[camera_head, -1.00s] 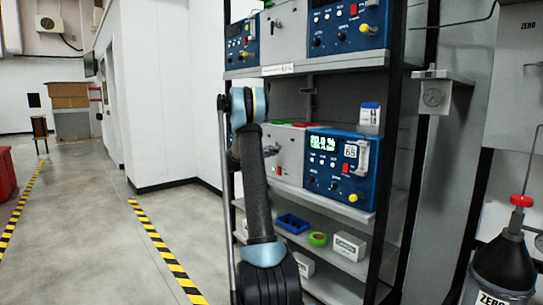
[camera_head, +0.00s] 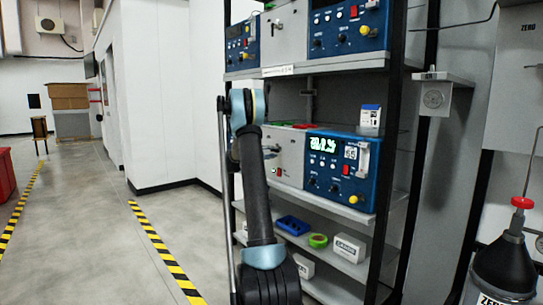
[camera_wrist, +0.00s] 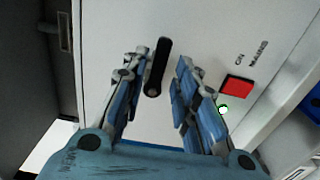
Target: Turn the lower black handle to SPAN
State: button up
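In the wrist view the lower black handle (camera_wrist: 157,68) is a short black lever on a pale grey panel (camera_wrist: 225,30). It stands nearly upright there, its top leaning slightly right. My gripper (camera_wrist: 162,62) is open, with one blue-padded finger on each side of the handle. The handle is nearer the left finger; I cannot tell whether they touch. No SPAN label is readable. In the head view the lower blue analyser (camera_head: 340,170) has a lit green display, and my arm hides much of the grey panel beside it.
A red square switch (camera_wrist: 237,89) marked ON MAINS and a small green light (camera_wrist: 224,108) are right of the fingers. An upper analyser (camera_head: 345,28) sits on the shelf above. A blue tray (camera_head: 292,225), green tape roll (camera_head: 317,241) and white box (camera_head: 348,247) lie below.

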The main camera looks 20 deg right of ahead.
jog(key=shift+s+d, duration=0.1)
jog(key=shift+d, duration=0.05)
jog(key=shift+r, duration=0.1)
jog(key=v, duration=1.2)
